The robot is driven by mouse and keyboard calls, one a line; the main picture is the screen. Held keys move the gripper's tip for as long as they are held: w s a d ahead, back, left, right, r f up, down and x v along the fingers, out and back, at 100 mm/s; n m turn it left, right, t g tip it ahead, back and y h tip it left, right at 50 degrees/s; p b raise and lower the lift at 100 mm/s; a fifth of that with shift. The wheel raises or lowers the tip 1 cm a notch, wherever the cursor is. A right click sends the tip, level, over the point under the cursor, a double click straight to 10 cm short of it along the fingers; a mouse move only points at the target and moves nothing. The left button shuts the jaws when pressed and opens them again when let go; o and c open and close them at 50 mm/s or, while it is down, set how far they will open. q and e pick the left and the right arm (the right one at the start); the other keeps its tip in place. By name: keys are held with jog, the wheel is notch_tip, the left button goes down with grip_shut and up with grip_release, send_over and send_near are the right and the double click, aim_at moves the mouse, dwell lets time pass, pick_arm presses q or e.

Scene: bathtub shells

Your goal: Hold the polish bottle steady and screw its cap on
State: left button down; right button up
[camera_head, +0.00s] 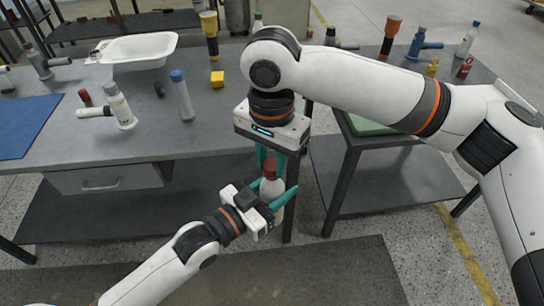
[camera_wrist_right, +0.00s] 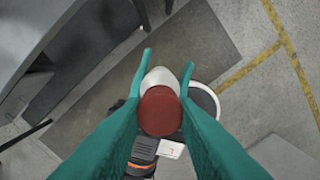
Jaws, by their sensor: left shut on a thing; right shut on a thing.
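The polish bottle (camera_head: 271,188) is white and stands roughly upright in the air in front of the table. My left gripper (camera_head: 275,192) is shut on its body from the left. The dark red cap (camera_head: 270,172) sits at the bottle's top; whether its thread is engaged cannot be seen. My right gripper (camera_head: 269,160) points down from above, its teal fingers shut on the cap. In the right wrist view the cap (camera_wrist_right: 160,110) lies between the fingers of this gripper (camera_wrist_right: 167,62), with the white bottle (camera_wrist_right: 160,78) beyond it.
The grey table (camera_head: 150,140) is just behind the grippers. It holds a white tub (camera_head: 135,48), a blue mat (camera_head: 25,125), a blue-capped bottle (camera_head: 182,95) and a yellow block (camera_head: 217,79). A second table with several bottles stands at right. The space in front is clear.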

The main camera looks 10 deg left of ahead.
jog(key=m, duration=0.6)
jog(key=shift+m, duration=0.4)
jog(key=m, duration=0.4)
jog(key=o, duration=0.9)
jog(key=shift+o, duration=0.2)
jog(key=shift+r, duration=2.25)
jog(key=shift+c, duration=0.4)
